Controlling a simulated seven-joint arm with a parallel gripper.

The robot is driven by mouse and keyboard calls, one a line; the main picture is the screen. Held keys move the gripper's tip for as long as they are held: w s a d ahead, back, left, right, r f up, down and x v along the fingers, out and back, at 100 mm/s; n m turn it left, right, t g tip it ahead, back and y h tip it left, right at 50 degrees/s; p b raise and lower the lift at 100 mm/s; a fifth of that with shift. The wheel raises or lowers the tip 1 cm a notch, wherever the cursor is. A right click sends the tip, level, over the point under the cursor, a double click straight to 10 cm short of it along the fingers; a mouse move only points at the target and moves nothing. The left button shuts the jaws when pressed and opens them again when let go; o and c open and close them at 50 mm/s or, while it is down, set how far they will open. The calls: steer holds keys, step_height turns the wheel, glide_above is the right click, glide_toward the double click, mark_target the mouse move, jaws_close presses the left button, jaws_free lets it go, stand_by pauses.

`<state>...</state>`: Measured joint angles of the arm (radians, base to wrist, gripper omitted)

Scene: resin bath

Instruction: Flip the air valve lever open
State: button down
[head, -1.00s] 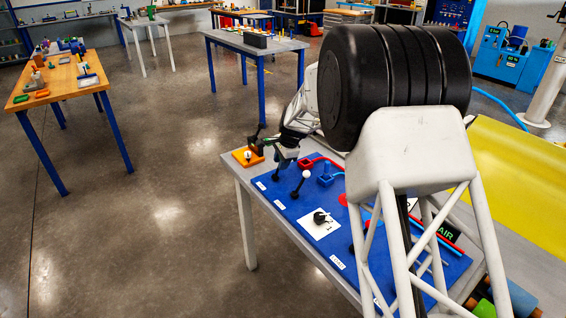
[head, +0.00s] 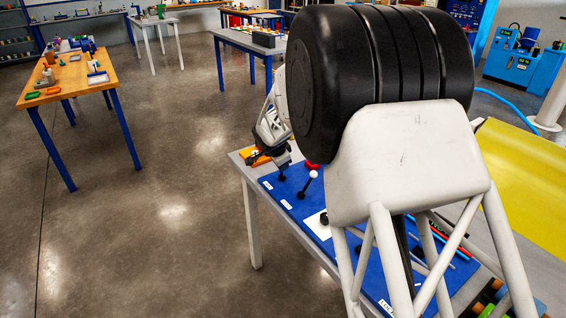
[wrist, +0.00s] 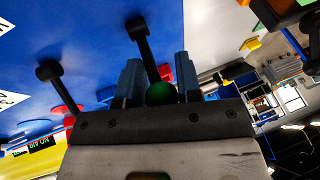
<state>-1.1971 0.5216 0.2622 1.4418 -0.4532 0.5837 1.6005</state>
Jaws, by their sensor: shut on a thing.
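The air valve lever is a black arm (wrist: 150,52) with a green ball knob (wrist: 161,93), rising from a round black base on the blue panel (wrist: 90,40) in the wrist view. My gripper (wrist: 157,68) has its two blue-grey fingers on either side of the lever, shut on the green knob. In the head view my gripper (head: 281,158) is over the lever's black base (head: 281,178) at the panel's far left end. The knob is hidden there by the gripper.
A second lever with a white ball knob (head: 313,174) stands close to the right. An orange block (head: 256,157) sits at the table's far corner, partly hidden. A "NO AIR" sign (wrist: 38,145) shows in the wrist view. My own body hides much of the panel.

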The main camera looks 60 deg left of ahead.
steer(key=shift+s+a+r+n+t, duration=0.1)
steer(key=shift+s+a+n+t, duration=0.1)
steer(key=shift+s+t, duration=0.65)
steer(key=shift+s+a+n+t, duration=0.15)
steer(key=shift+s+t, duration=0.35)
steer(key=shift+t, duration=0.55)
steer(key=shift+s+f+t, duration=0.25)
steer(key=shift+s+t, duration=0.2)
steer(key=shift+t, duration=0.35)
steer(key=c, duration=1)
jaws_free()
steer(key=shift+o, duration=0.7)
steer(key=shift+f, duration=0.1)
steer(key=shift+d+f, duration=0.15)
steer(key=shift+w, duration=0.1)
steer(key=shift+d, duration=0.1)
steer(key=v, duration=0.8)
